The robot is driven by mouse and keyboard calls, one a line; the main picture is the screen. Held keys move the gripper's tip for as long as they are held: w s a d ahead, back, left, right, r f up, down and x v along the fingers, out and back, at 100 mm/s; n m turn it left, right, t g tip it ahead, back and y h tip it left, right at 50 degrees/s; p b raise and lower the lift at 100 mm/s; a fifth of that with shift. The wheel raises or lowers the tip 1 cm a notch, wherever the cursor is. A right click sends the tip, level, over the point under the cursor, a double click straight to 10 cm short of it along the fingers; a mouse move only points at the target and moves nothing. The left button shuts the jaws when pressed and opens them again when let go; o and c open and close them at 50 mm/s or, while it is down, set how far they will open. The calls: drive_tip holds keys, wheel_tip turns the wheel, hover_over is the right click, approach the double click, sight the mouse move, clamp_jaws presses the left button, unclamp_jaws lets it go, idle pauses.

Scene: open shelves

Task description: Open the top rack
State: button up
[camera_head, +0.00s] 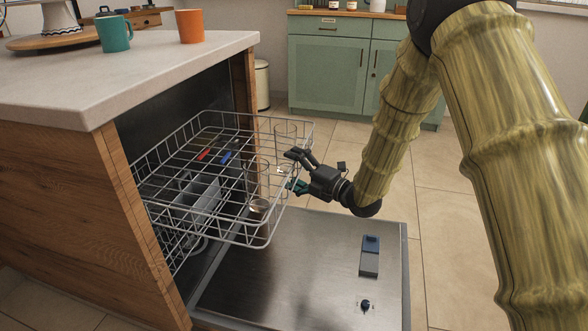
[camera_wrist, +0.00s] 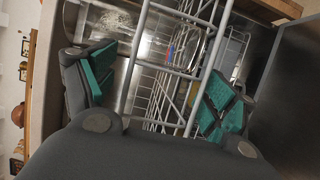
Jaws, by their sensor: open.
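The top rack (camera_head: 207,212), a grey wire basket, stands well out of the dishwasher under the counter. Glasses (camera_head: 258,182) stand in it towards its right side. My gripper (camera_head: 291,170) is at the rack's right-hand outer side, with its dark fingers spread. In the wrist view the rack's wires (camera_wrist: 134,62) run between my open fingers with their teal pads (camera_wrist: 160,88). I cannot tell whether a finger touches the wire.
The dishwasher door (camera_head: 300,275) lies folded down below the rack. A lower rack (camera_head: 172,245) shows inside. A teal mug (camera_head: 115,34) and an orange cup (camera_head: 190,26) stand on the counter (camera_head: 95,85). Tiled floor right of the door is clear.

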drive_tip(key=v, duration=1.2)
drive_tip(key=shift+a, duration=0.1)
